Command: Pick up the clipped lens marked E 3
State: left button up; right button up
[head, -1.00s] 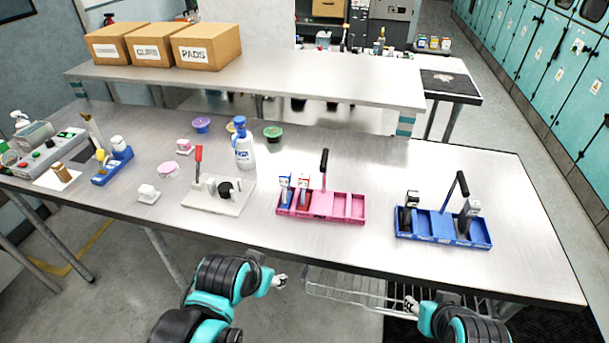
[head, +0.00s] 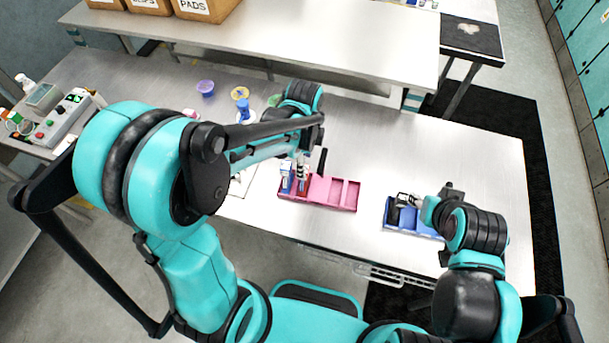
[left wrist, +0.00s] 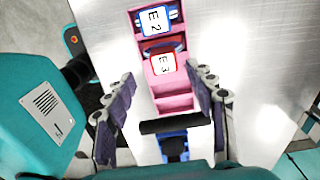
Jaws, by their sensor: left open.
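The lens marked E 3 (left wrist: 160,62) has a white label and red edges. It sits in a compartment of the pink tray (left wrist: 174,102), next to the blue-edged lens marked E 2 (left wrist: 155,20). In the head view, the pink tray (head: 328,190) is on the table, and the E 3 lens is partly hidden by my left gripper (head: 302,163). In the left wrist view, my left gripper (left wrist: 160,76) is open, its fingers on either side of the tray near E 3, with nothing held. My right gripper (head: 410,199) is over the blue tray (head: 400,223); its jaws are unclear.
My left arm hides much of the table's left side. Bare table lies between the trays.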

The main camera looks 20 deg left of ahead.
pick_arm(q)
jog(key=b, duration=0.1)
send_over(304, 185)
jog(key=w, duration=0.2)
jog(key=f, duration=0.5)
jog(key=shift+a+f, duration=0.3)
jog(key=shift+f, duration=0.05)
jog(key=shift+c, duration=0.3)
grip_shut()
